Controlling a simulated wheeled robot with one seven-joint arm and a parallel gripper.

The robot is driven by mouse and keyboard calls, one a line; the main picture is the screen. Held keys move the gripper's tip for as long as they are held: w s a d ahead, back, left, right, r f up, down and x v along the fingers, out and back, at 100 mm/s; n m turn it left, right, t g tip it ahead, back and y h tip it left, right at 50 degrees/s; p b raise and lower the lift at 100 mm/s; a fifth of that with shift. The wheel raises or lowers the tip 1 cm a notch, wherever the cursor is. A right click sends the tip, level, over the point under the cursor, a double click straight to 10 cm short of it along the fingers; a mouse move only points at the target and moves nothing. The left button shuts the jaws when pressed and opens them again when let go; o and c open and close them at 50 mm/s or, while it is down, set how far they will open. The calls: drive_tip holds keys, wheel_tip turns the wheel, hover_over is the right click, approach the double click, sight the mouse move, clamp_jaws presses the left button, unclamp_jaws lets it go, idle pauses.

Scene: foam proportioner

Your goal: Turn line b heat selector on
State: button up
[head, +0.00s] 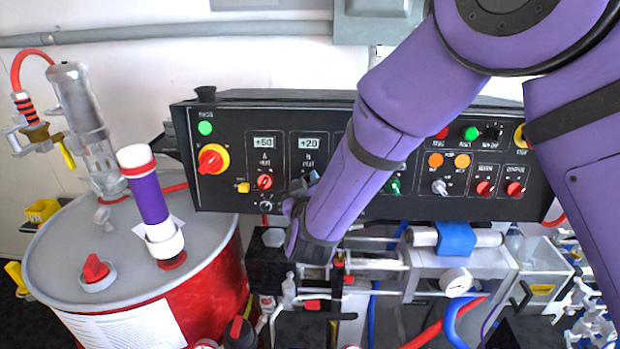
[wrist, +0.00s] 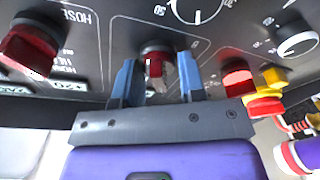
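The black control panel (head: 236,152) carries a row of selectors below small displays. The line A heat selector (head: 265,182) is a red knob under the "+50" display. The B heat section (head: 308,143), with a "+20" display, is to its right; its selector is mostly hidden by my arm in the head view. In the wrist view, a red selector (wrist: 155,65), seemingly line B's, sits between the two blue-grey fingers of my gripper (wrist: 157,82). The fingers stand apart, one on each side, with gaps showing; I cannot tell whether either touches it.
In the wrist view, red knobs flank the middle one at left (wrist: 30,45) and right (wrist: 238,75). A red-and-yellow main switch (head: 212,158) is at the panel's left. A red drum (head: 215,300) stands at left; pipes and a gauge (head: 457,282) lie below.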

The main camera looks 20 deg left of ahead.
drive_tip(key=c, duration=0.5)
drive_tip(key=shift+c, duration=0.2)
drive_tip(key=m+h, duration=0.1)
drive_tip(key=m, duration=0.2)
drive_tip(key=m+h, duration=0.1)
drive_tip(key=m, duration=0.3)
drive_tip(key=shift+d+m+t, duration=0.1)
drive_tip(key=shift+m+t, duration=0.2)
drive_tip(key=shift+t, duration=0.1)
drive_tip(key=m, duration=0.3)
drive_tip(key=m+h, duration=0.1)
drive_tip(key=m, duration=0.2)
drive_tip(key=shift+h, duration=0.3)
drive_tip(key=shift+m, duration=0.4)
drive_tip(key=o, duration=0.5)
